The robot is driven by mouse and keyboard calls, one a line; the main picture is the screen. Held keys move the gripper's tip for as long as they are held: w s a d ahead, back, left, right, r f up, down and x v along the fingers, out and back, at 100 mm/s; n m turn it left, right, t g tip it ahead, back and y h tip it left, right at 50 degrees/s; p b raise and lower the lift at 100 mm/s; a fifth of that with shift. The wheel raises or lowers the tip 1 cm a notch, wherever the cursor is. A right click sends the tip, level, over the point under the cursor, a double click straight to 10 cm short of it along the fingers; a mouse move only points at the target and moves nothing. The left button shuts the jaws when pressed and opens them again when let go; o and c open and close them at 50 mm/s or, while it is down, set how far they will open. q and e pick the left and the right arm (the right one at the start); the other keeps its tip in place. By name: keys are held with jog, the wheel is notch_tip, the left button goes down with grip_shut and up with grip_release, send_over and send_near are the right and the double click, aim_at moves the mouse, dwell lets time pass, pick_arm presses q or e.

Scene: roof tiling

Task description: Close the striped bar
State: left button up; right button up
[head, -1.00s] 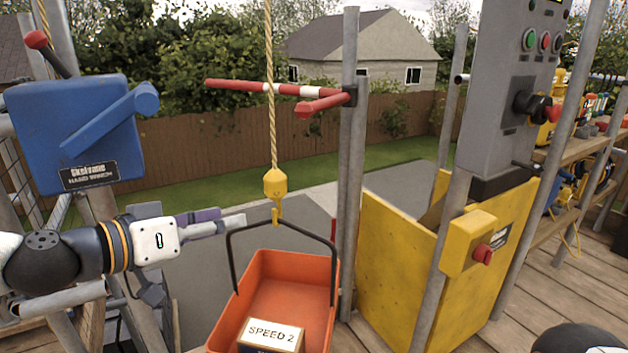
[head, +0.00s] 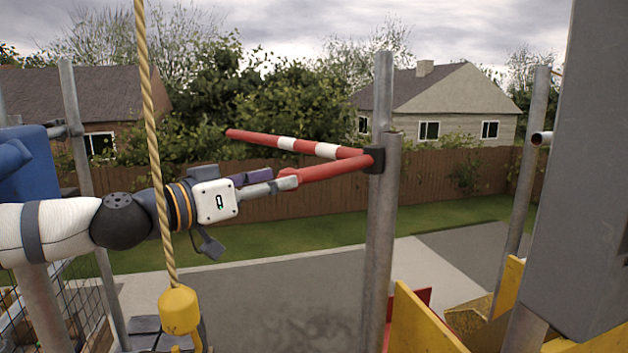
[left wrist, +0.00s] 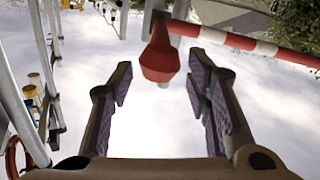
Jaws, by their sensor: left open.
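The striped bar (head: 312,147) is red with white bands and reaches left from a black bracket (head: 374,159) on a grey post. A shorter plain red handle (head: 335,171) leaves the same bracket, angled a little below the bar. My left gripper (head: 282,185) is at the handle's free end. In the left wrist view the bar (left wrist: 228,38) crosses the top right. There the handle's thick red end (left wrist: 160,62) lies between the fingertips of my open left gripper (left wrist: 158,80), with gaps on both sides. My right gripper is out of view.
A rope (head: 152,130) with a yellow hook block (head: 179,310) hangs in front of my left arm. A blue winch (head: 25,165) is at far left. A grey control box (head: 585,170) and yellow panels (head: 425,320) stand at right. Open air lies below the bar.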

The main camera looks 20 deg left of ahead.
aim_at(307, 176)
pick_arm(q)
jog(key=x, duration=0.8)
jog(key=shift+b, duration=0.3)
grip_shut()
